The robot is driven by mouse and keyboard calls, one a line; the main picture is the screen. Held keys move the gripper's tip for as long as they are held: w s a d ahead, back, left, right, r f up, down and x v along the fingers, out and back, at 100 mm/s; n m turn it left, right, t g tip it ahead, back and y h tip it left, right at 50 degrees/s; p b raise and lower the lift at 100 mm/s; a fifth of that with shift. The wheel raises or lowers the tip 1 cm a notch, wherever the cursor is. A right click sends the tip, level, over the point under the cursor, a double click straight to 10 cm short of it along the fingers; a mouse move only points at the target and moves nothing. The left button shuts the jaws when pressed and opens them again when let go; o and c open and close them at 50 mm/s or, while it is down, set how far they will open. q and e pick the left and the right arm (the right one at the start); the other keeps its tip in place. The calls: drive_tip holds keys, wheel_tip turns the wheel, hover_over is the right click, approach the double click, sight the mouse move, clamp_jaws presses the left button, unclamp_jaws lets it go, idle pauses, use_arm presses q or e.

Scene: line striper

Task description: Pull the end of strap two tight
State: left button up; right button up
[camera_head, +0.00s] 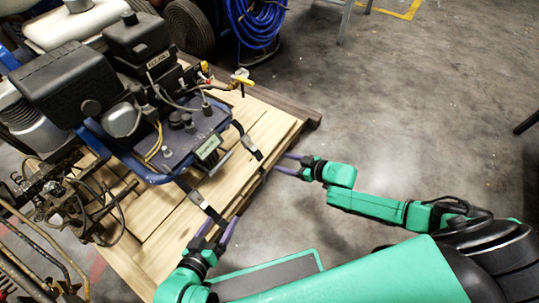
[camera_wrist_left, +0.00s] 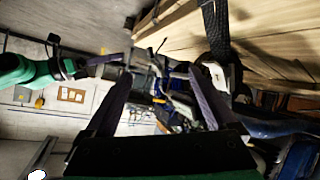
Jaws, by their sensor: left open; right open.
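Two dark straps run from the blue-framed line striper (camera_head: 170,140) towards the near edge of the pallet. The nearer strap (camera_head: 203,204) ends close to my left gripper (camera_head: 218,228), which is open with its fingers at the strap's end. In the left wrist view, dark webbing (camera_wrist_left: 213,30) hangs beside the right finger of the left gripper (camera_wrist_left: 160,76), with a metal buckle at its lower end. The farther strap (camera_head: 247,142) ends over the boards, a little left of my open right gripper (camera_head: 284,163). I cannot tell which strap is number two.
The striper stands on a wooden pallet (camera_head: 262,128) with slatted boards. A blue hose reel (camera_head: 255,20) stands behind it. Bent metal rods and cables stick out at the left. The concrete floor to the right is mostly clear.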

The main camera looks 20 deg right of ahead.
sight(260, 156)
use_arm(q)
drive_tip(key=w+f+t+b, duration=0.2)
drive_tip(key=w+t+b, duration=0.15)
drive_tip(key=b, duration=0.35)
use_arm(e)
drive_tip(key=x, duration=0.7)
drive_tip(key=shift+a+r, duration=0.15)
drive_tip(key=shift+a, duration=0.15)
use_arm(q)
drive_tip(key=w+r+t+h, duration=0.1)
drive_tip(key=w+r+t, duration=0.1)
drive_tip(key=w+r, duration=0.3)
drive_tip(key=w+r+t, duration=0.2)
drive_tip(key=w+r, duration=0.1)
drive_tip(key=r, duration=0.5)
use_arm(e)
drive_tip(key=shift+x, duration=0.9)
use_arm(q)
wheel_tip(260, 156, up, 16)
drive_tip(key=w+a+m+t+h+b, duration=0.1)
drive_tip(key=a+t, duration=0.1)
drive_tip(key=t, duration=0.3)
drive_tip(key=shift+w+a+f+h+b, duration=0.15)
drive_tip(key=shift+a+f+h+b, duration=0.1)
drive_tip(key=shift+h+b, duration=0.15)
use_arm(e)
drive_tip(key=shift+x, duration=0.95)
